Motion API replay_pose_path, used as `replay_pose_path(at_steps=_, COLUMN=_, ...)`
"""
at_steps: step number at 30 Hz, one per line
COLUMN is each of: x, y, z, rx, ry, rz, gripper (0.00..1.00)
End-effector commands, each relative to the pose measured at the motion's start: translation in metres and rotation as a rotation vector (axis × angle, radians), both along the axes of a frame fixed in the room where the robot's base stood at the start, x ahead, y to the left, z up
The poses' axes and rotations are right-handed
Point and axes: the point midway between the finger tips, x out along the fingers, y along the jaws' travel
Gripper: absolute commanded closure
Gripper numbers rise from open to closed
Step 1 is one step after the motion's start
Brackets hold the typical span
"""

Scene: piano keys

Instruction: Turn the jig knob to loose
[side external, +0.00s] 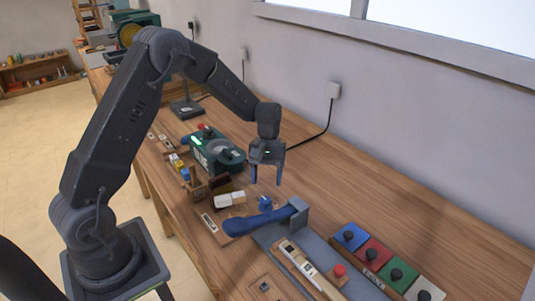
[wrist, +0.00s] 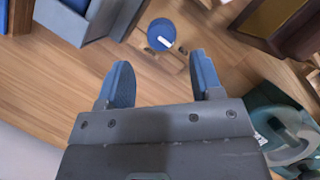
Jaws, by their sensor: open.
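A round blue knob (side external: 265,201) stands on the wooden bench below my gripper in the side view. It also shows in the wrist view (wrist: 158,30), with a short white mark pointing right and slightly down. Small dark marks lie on the wood beside it; I cannot read any label. My gripper (side external: 266,182) is open and empty, with its blue fingers pointing down above the knob. In the wrist view the fingertips (wrist: 157,60) are apart, and the knob appears just beyond the gap between them. The gripper does not appear to touch the knob.
A long blue handle (side external: 258,220) and a grey bed with an upright block (side external: 299,213) are close by. A green machine (side external: 216,155) and white blocks (side external: 229,199) stand to the left. Coloured button pads (side external: 374,252) are at right. Open bench lies behind, towards the wall.

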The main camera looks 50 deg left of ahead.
Motion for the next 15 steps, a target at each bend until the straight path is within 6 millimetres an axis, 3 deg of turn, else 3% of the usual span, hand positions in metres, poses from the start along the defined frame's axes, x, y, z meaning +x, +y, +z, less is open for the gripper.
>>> replay_pose_path(at_steps=6, x=0.014, y=0.014, z=0.045, rx=0.001, ry=-0.005, rz=0.002, gripper=0.4)
replay_pose_path(at_steps=15, x=0.021, y=0.022, z=0.073, rx=0.0, ry=0.0, rz=0.001, gripper=0.4)
